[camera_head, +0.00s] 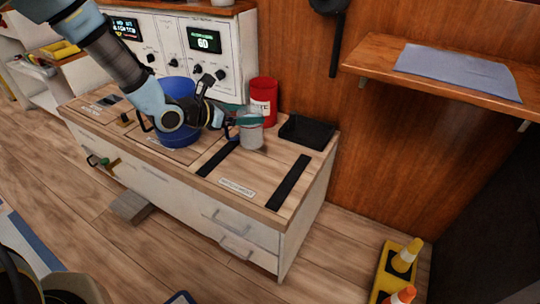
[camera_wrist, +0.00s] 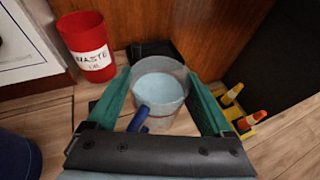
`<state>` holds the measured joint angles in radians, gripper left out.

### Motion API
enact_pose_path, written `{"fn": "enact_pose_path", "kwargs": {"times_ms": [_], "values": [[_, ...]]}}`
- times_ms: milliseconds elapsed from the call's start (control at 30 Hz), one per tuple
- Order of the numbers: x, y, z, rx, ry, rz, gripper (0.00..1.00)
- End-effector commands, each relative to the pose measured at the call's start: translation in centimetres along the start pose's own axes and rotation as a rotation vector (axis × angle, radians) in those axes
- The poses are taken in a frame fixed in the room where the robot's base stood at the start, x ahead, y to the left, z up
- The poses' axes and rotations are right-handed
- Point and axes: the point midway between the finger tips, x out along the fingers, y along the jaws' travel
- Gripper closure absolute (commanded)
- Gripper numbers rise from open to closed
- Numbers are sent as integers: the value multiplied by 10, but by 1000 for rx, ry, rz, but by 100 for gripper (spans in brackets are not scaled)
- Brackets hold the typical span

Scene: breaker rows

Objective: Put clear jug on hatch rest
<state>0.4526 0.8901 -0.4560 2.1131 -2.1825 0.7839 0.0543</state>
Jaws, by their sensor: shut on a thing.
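The clear jug (camera_head: 250,136) is a see-through vessel with a blue handle. It is upright over the far part of the wooden counter top; I cannot tell whether its base touches. My gripper (camera_head: 246,117) is shut on it. In the wrist view the jug (camera_wrist: 160,88) sits between the green fingers of my gripper (camera_wrist: 158,77), with pale blue inside and its handle towards me. The hatch rest appears to be the bare, labelled counter area (camera_head: 252,176) between two black strips. Its small label (camera_head: 237,188) is hard to read.
A red waste bin (camera_head: 263,98) and a black tray (camera_head: 307,131) stand behind the jug. A large blue container (camera_head: 178,120) is to the left. A wooden shelf (camera_head: 430,62) with a grey mat is at upper right. Yellow and orange cones (camera_head: 405,258) stand on the floor.

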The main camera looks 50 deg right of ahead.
Motion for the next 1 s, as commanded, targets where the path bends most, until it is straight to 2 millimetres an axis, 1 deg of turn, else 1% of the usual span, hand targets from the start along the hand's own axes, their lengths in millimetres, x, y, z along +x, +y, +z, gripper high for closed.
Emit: {"fn": "enact_pose_path", "kwargs": {"times_ms": [100, 300, 400, 567, 800, 867, 1000], "values": [[2, 0, -6, -1, -1, 1, 100], [16, 0, -40, -5, 0, 0, 100], [22, 0, -52, -2, -1, 0, 100], [25, 0, -61, -1, -1, 1, 100], [37, 0, -90, -3, -1, 0, 100], [38, 0, -93, -1, -2, 1, 100], [38, 1, -92, 1, -3, 1, 100]]}}
